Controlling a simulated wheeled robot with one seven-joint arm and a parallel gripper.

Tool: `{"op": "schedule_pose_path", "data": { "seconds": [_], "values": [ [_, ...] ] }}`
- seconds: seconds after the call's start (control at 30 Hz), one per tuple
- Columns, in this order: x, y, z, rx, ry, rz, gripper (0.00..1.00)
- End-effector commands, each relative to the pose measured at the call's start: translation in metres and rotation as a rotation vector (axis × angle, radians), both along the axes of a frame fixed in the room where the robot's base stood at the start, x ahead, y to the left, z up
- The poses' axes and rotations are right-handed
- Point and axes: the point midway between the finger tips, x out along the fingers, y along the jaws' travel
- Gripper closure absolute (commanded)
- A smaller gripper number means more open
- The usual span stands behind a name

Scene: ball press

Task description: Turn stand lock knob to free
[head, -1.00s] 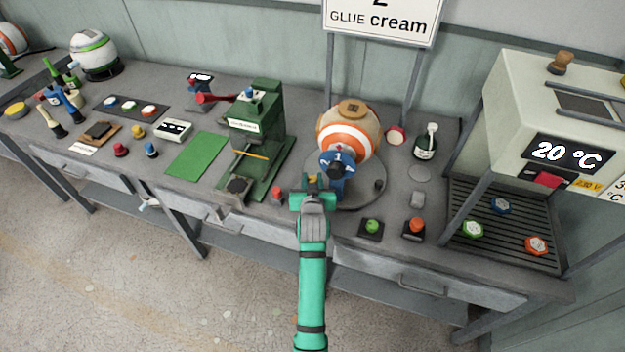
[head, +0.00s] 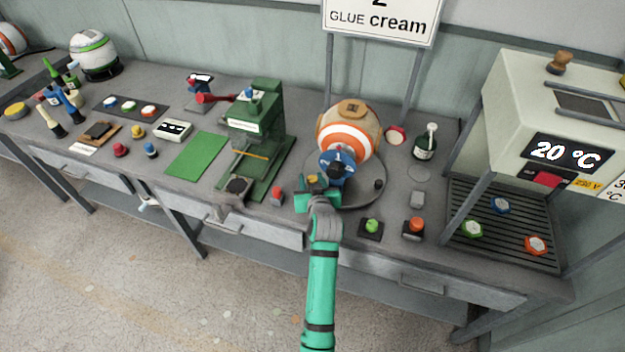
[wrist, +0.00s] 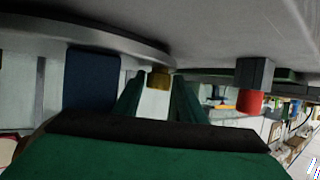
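A small yellow knob (head: 312,181), which I take for the stand lock knob, sits low at the front left of the round grey stand (head: 360,196). A ball with orange and white bands (head: 348,135) rests on the stand, with a blue fitting (head: 337,165) at its front. My gripper (head: 314,192) is at the front edge of the stand, by the knob.
A red button on a grey block (head: 277,196) stands just left of my gripper. The green press (head: 258,130) is further left. A green button (head: 372,227) and an orange button (head: 416,225) stand to the right, near the table's front edge.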

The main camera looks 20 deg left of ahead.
Motion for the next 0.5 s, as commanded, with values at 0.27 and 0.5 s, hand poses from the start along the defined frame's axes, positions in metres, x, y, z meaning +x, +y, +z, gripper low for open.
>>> {"op": "schedule_pose_path", "data": {
  "seconds": [0.27, 0.5],
  "values": [
    [0.0029, -0.0062, 0.0008, 0.000, -0.002, -0.011, 0.55],
    [0.0024, -0.0053, 0.0012, -0.002, -0.003, -0.045, 0.55]
  ]
}}
